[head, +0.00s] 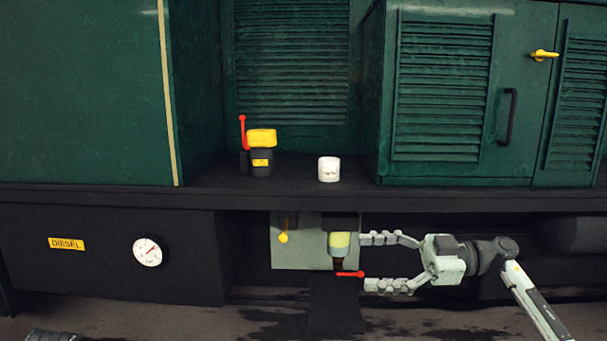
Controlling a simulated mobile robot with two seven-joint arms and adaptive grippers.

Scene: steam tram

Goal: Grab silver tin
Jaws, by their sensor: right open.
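A small pale, whitish-silver tin (329,169) stands upright on the dark ledge of the tram, right of a black filler with a yellow cap. It has faint dark print on its front. My right gripper (365,263) reaches in from the right, below the ledge, with its fingers spread and pointing left. It is open and empty, well below and slightly right of the tin, not touching it.
The ledge (280,200) is clear around the tin. Left of it stand the yellow-capped filler (261,138) and a red lever (243,132). A grey panel (300,261) with a glass bowl (339,244) and red tap (350,274) sits just left of my right fingertips. Green louvred cabinets (443,85) rise behind.

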